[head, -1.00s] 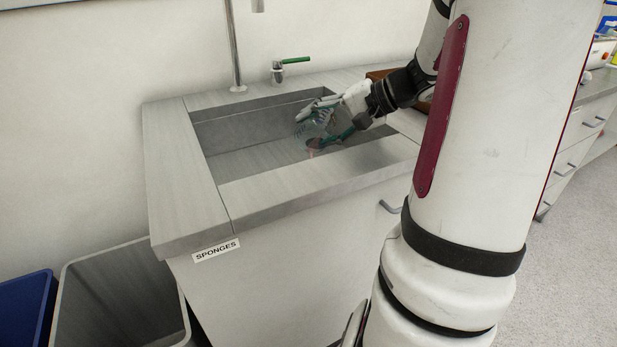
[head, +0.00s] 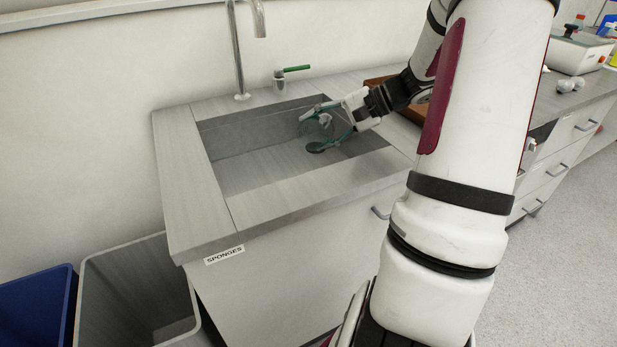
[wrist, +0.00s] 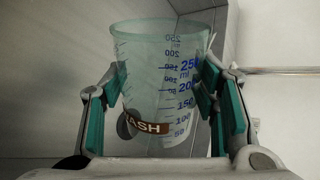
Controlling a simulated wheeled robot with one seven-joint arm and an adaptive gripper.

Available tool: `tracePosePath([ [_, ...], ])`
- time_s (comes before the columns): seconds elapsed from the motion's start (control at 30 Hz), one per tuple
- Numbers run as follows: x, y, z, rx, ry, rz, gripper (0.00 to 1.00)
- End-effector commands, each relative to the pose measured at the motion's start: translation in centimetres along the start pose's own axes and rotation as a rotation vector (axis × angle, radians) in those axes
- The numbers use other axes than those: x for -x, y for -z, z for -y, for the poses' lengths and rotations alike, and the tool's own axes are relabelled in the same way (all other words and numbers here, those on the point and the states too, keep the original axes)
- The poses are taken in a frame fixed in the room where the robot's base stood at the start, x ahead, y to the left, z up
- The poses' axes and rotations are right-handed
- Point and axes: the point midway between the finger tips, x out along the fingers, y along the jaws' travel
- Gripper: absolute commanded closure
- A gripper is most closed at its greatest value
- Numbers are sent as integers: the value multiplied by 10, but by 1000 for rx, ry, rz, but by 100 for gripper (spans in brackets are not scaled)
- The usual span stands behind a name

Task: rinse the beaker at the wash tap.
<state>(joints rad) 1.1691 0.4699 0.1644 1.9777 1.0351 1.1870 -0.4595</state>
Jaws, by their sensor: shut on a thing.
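The beaker (head: 314,128) is clear with a greenish tint and is over the right part of the sink basin. In the wrist view the beaker (wrist: 155,75) shows blue volume marks up to 250 ml and a brown label of which "ASH" is readable. My gripper (wrist: 165,105) is shut on it, one green-padded finger on each side. In the head view my gripper (head: 326,125) reaches in from the right. The wash tap (head: 237,55) is a tall metal pipe with a hooked spout behind the sink, left of the beaker. A green-levered valve (head: 281,78) stands beside it.
The grey sink (head: 200,185) has a raised rim and a "SPONGES" label on its front. A brown tray (head: 380,81) lies behind my wrist. A grey bin (head: 140,290) and a blue bin (head: 35,310) stand at lower left. White equipment (head: 580,50) is on the right counter.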

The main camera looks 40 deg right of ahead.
Motion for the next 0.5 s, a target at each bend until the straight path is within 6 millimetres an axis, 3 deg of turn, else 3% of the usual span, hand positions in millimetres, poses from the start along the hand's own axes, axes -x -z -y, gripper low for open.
tracePosePath([
  [0.5,9,1,12,-213,0,144,85],
])
